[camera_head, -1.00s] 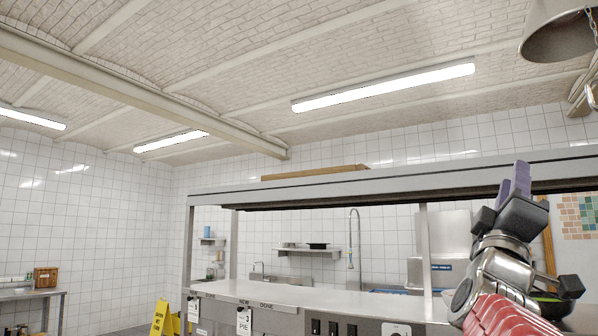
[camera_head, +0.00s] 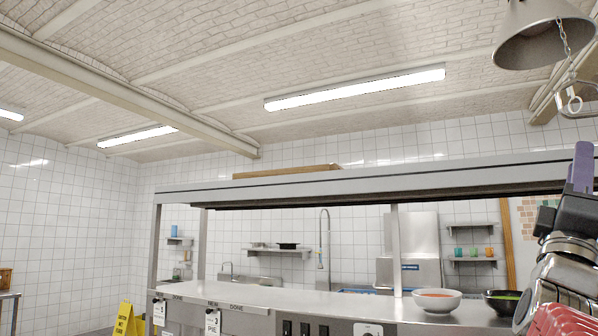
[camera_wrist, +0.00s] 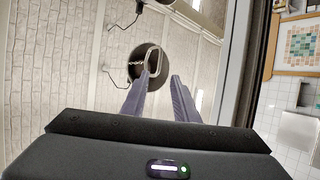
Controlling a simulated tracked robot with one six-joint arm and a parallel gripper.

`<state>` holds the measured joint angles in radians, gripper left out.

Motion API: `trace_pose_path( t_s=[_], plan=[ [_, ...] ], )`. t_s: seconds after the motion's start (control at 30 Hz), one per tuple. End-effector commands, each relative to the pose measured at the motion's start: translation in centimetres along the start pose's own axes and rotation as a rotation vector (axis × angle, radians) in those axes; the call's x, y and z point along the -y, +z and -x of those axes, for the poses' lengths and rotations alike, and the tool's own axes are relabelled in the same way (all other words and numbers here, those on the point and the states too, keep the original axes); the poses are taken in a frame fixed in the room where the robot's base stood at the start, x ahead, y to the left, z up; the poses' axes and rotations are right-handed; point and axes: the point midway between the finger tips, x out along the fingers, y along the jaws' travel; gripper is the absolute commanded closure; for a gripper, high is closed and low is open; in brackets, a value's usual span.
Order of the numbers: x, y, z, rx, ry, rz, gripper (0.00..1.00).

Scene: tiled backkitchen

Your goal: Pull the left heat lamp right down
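A grey metal cone heat lamp (camera_head: 543,38) hangs at the upper right of the head view. A chain drops from it to a light pull handle (camera_head: 574,102) below its rim. In the wrist view the lamp shows as a dark round mouth (camera_wrist: 140,66), with the looped handle (camera_wrist: 154,60) in front of it. My gripper (camera_head: 582,165) is at the right edge of the head view, pointing up, lower than the handle. In the wrist view its two purple fingers (camera_wrist: 160,80) are apart with nothing held; the left fingertip appears close to the handle, but I cannot tell whether they touch.
A long steel overhead shelf (camera_head: 400,176) runs above the pass counter (camera_head: 300,302), left of my arm. A wooden board (camera_head: 287,172) lies on it. A white bowl (camera_head: 437,301) and a dark bowl (camera_head: 503,302) stand on the counter. The air left of the lamp is clear.

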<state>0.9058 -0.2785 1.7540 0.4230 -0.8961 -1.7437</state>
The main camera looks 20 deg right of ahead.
Motion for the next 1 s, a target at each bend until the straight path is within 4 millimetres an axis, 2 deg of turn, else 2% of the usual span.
trace_pose_path(
  t_s=[0.27,1.0],
  plan=[
    [0.1,0.0,-2.1,0.0,0.0,0.0,0.73],
    [0.1,-0.1,-10.2,-0.002,0.0,-0.002,0.73]
  ],
)
